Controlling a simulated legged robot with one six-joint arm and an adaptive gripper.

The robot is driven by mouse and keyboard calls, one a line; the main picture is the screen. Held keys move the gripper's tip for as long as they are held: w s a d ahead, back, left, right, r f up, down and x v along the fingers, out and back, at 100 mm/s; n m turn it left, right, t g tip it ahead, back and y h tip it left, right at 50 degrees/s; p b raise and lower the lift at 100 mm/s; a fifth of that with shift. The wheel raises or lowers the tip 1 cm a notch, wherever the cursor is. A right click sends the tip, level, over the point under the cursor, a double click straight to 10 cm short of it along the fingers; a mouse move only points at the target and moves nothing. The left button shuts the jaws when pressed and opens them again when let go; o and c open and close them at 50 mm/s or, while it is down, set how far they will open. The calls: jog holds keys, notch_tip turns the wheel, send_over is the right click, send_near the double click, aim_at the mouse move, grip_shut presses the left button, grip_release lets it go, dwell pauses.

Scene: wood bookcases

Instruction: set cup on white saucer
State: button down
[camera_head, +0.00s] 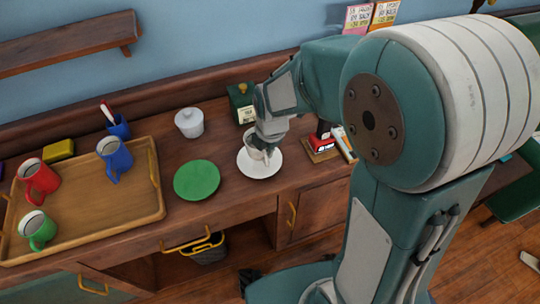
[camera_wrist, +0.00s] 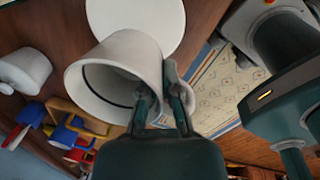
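A white cup (camera_wrist: 112,62) is in my gripper (camera_wrist: 160,95). One finger is inside the cup's mouth and the other is outside, pinching its wall. In the head view the cup (camera_head: 257,151) is partly hidden by my gripper (camera_head: 262,146). The white saucer (camera_head: 262,170) lies on the wooden counter under the cup. The saucer also shows at the top of the wrist view (camera_wrist: 150,14). I cannot tell whether the cup's base touches the saucer.
A green round plate (camera_head: 197,180) lies left of the saucer. A wooden tray (camera_head: 105,221) with red, blue and green mugs is at left. A red-and-wood item (camera_head: 321,145) is at right.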

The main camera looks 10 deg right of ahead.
aim_at(265, 151)
jog(key=shift+w+d+f, duration=0.2)
jog(key=shift+w+f, duration=0.25)
jog(key=shift+f, duration=0.25)
jog(key=shift+w+a+f, duration=0.35)
jog(key=shift+f, duration=0.1)
jog(key=shift+w+f, duration=0.2)
jog(key=shift+f, duration=0.15)
notch_tip(265, 151, down, 3)
jog(key=shift+s+r, duration=0.1)
jog(key=shift+r, duration=0.1)
jog(key=shift+d+f, duration=0.15)
jog(key=shift+d, duration=0.2)
jog(key=c, duration=1)
grip_release()
jog(key=shift+a, duration=0.1)
jog(key=shift+o, duration=1)
jog(key=shift+a, duration=0.2)
jog(key=shift+d, duration=0.1)
